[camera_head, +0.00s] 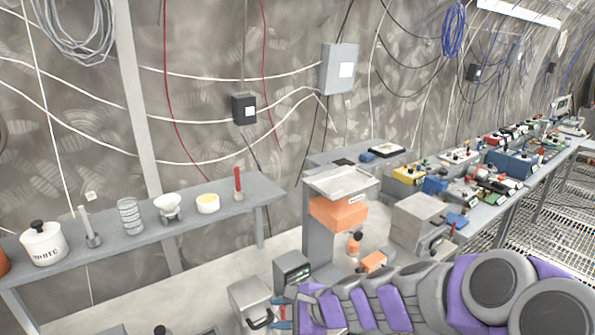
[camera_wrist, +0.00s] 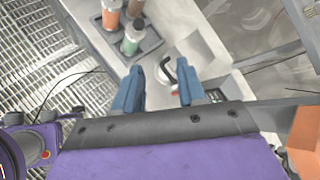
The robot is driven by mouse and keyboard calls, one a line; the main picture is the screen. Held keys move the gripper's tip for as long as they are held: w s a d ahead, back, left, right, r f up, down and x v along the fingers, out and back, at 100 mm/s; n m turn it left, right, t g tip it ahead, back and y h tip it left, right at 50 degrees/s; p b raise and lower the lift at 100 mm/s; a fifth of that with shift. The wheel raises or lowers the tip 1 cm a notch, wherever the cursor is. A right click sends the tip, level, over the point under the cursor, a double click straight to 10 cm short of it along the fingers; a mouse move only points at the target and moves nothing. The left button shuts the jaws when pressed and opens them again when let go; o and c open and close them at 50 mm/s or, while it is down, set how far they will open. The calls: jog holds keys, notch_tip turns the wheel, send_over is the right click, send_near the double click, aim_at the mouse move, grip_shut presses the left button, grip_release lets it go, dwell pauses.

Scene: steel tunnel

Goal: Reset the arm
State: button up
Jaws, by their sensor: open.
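My arm (camera_head: 400,298), purple and grey, reaches across the lower right of the head view, with its far end pointing left. My gripper (camera_wrist: 159,86) shows in the wrist view as two blue fingers set well apart, open with nothing held between them. Behind the fingers, and partly hidden by them, is a light grey box with a black curved handle (camera_wrist: 170,70). That box (camera_head: 250,302) also shows in the head view, low beside the end of my arm.
A grey shelf (camera_head: 230,207) on the left holds a white pot (camera_head: 42,243), a glass coil and small dishes. An orange-and-grey machine (camera_head: 338,213) stands beyond my arm. A crowded bench (camera_head: 505,205) runs right. In the wrist view, jars (camera_wrist: 133,37) stand in a tray beside floor grating (camera_wrist: 35,45).

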jog(key=s+d+r+n+g+h, duration=0.1)
jog(key=s+n+g+h, duration=0.1)
jog(key=s+n, duration=0.45)
jog(key=s+d+r+n+g+h, duration=0.15)
jog(key=s+n, duration=0.25)
jog(key=s, duration=0.5)
jog(key=s+d+f+n+g+h, duration=0.1)
jog(key=s+d+n+g+h, duration=0.2)
jog(key=s+d, duration=1.1)
jog(key=n+h, duration=0.1)
jog(key=h, duration=0.2)
jog(key=shift+s+d+n, duration=0.35)
jog(key=shift+s+d, duration=0.05)
dwell(1.2)
